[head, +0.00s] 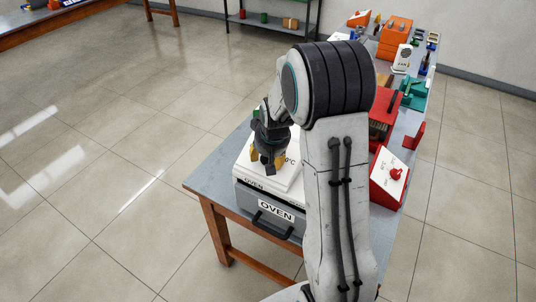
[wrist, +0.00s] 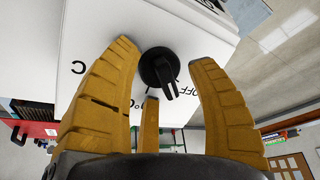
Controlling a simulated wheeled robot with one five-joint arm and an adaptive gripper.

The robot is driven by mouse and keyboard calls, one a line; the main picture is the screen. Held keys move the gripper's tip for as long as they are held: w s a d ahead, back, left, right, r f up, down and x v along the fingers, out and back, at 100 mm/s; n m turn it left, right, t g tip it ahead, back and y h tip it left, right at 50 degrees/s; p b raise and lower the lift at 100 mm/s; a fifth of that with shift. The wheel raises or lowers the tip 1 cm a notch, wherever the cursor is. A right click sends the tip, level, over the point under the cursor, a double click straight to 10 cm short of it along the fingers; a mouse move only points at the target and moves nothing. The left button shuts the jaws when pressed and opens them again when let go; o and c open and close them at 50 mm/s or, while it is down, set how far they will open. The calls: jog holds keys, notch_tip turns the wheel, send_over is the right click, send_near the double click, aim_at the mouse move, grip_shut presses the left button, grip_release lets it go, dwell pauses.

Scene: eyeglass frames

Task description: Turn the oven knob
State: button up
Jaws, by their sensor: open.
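The oven (head: 262,208) is a box with a grey front, a black handle and an "OVEN" label, under a white sloped panel, on the table's near end. Its black knob (wrist: 158,68) shows in the wrist view on the white panel, beside "OFF" and a degree marking. My gripper (head: 266,163) is over the white panel in the head view and hides the knob there. In the wrist view its yellow fingers (wrist: 163,55) are open, one on each side of the knob, with a third finger below it. I cannot tell whether any finger touches the knob.
The grey-topped table (head: 212,180) has wooden legs. A red box with a white face and red knob (head: 394,174) stands right of my arm. Red, green and orange items (head: 396,30) fill the table's far part. The tiled floor (head: 100,170) at left is clear.

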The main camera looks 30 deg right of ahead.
jog(key=shift+c, duration=0.4)
jog(key=shift+r, duration=0.15)
grip_shut()
jog(key=shift+w+b, duration=0.1)
jog(key=shift+b, duration=0.3)
